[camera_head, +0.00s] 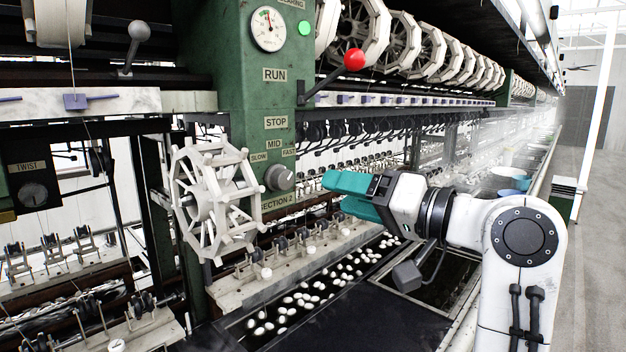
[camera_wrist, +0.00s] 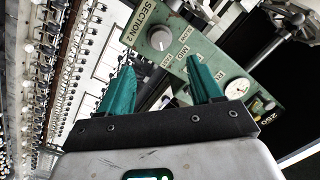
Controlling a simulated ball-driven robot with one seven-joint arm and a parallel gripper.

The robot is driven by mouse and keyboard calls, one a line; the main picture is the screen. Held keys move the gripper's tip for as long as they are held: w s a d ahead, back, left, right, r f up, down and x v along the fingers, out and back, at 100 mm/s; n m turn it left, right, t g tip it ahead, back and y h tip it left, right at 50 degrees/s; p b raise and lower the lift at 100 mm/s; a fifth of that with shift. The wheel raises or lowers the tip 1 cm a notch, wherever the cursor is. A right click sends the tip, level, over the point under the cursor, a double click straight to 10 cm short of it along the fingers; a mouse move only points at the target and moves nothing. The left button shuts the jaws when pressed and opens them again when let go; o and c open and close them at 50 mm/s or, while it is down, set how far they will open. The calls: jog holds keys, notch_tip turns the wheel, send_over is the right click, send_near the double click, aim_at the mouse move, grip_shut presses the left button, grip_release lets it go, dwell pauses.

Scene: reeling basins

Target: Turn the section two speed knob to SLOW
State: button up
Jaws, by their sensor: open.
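The section two speed knob (camera_head: 279,177) is a grey round knob on the green machine post, above the SECTION 2 plate (camera_head: 279,201). Labels for slow, MID and FAST sit around its upper side. It also shows in the wrist view (camera_wrist: 160,40), beyond my fingertips. My gripper (camera_head: 345,193) has teal fingers and is just right of the knob, apart from it. In the wrist view the fingers (camera_wrist: 160,80) are spread with nothing between them. I cannot tell exactly which label the knob's pointer faces.
A red-balled lever (camera_head: 354,60) sticks out of the post above my gripper, by the RUN and STOP plates. A white spoked reel (camera_head: 212,200) stands close left of the knob. A basin with several white cocoons (camera_head: 330,285) lies below. A gauge (camera_head: 268,28) is higher up.

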aim_at(287, 182)
jog(key=p+x, duration=0.2)
jog(key=x, duration=0.7)
jog(key=shift+a+p, duration=0.1)
jog(key=shift+p, duration=0.2)
jog(key=shift+w+a, duration=0.4)
jog(key=shift+a, duration=0.2)
jog(key=shift+f, duration=0.1)
jog(key=c, duration=1)
